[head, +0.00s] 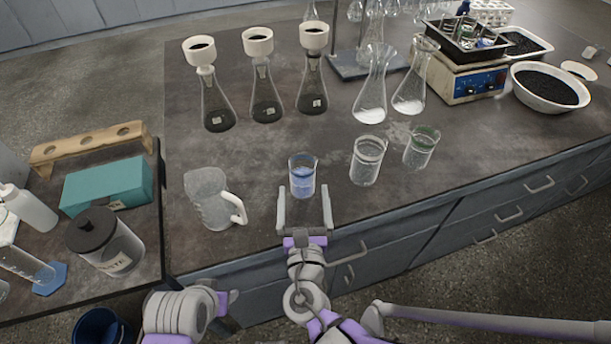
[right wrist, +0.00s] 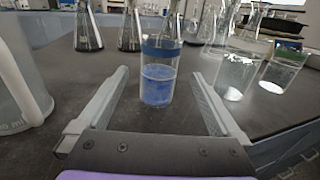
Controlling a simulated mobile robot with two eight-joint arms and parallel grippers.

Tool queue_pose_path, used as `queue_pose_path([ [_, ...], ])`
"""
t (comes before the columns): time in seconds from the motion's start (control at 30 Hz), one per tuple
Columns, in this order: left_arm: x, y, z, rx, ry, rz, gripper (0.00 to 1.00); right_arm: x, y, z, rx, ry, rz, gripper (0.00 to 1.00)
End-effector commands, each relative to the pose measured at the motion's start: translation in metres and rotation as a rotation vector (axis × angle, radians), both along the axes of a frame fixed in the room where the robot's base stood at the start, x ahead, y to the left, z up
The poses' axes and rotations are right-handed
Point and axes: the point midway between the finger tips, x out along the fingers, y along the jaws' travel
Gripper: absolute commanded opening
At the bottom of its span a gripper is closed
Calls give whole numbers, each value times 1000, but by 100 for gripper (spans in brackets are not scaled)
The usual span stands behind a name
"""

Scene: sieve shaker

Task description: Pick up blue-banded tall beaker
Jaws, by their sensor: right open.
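The blue-banded tall beaker (head: 302,176) stands upright on the dark bench near its front edge, with blue contents inside. It also shows in the right wrist view (right wrist: 158,75), upright just ahead of the fingers. My right gripper (head: 304,194) is open, its two fingers pointing at the beaker from the front, one toward each side. In the right wrist view the gap between the fingers (right wrist: 168,90) is empty at the near end, and the beaker stands at its far end. I cannot tell whether the fingertips flank it. My left gripper cannot be made out clearly.
A clear jug (head: 208,200) stands to the left, its handle toward the beaker. A clear beaker (head: 367,160) and a green-banded beaker (head: 421,147) stand to the right. Flasks with funnels (head: 266,95) stand behind. Bare bench lies between the beaker and these flasks.

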Motion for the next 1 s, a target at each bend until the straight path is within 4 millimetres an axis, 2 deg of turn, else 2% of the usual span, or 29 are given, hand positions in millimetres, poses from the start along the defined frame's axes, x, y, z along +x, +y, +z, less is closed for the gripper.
queue_pose_path([
  [0.2, 0, 0, -3, 0, 1, 0, 50, 36, 0, -1, 1, 0, -3, 100],
  [0.43, 0, 0, -6, 0, 2, 0, 50, 54, 1, -2, 2, 0, -1, 100],
  [0.7, 1, 0, -11, 0, 4, 0, 50, 92, 2, -4, 2, 0, -2, 100],
  [0.93, 1, 0, -10, 0, 4, 0, 50, 95, 2, -3, 3, 0, 0, 100],
  [1.0, 1, 0, -10, 0, 4, 0, 50, 95, 2, -3, 3, 0, 0, 89],
])
